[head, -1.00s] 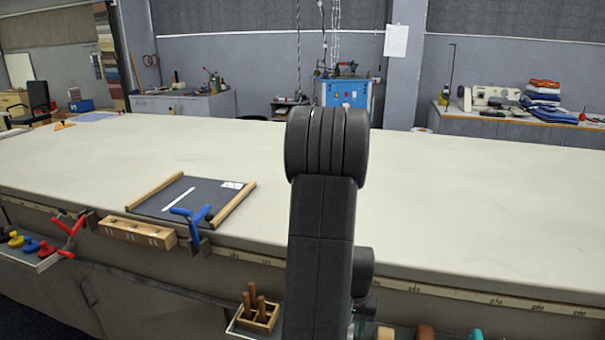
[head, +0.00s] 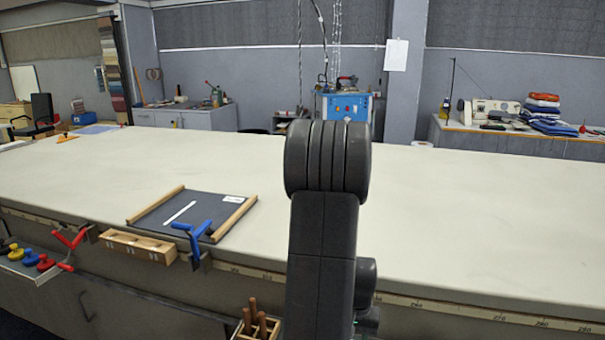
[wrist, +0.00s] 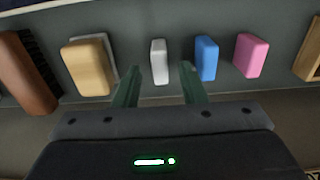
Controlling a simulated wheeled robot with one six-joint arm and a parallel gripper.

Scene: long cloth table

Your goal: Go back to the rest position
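My arm stands upright in the middle of the head view, in front of the long cloth table (head: 450,190). My gripper (wrist: 160,75) shows in the wrist view with its two green fingers apart and nothing between them. A white block (wrist: 159,62) lies beyond the gap between the fingertips, on a grey surface (wrist: 130,25). A blue block (wrist: 206,58) lies just right of the right finger. My gripper is hidden in the head view.
In the wrist view are a pink block (wrist: 250,55), a tan block (wrist: 86,68) and a brown brush (wrist: 27,75). In the head view, a dark board (head: 180,212), a blue clamp (head: 193,240), a red clamp (head: 70,245) and a wooden box (head: 138,246) are at the table's front edge.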

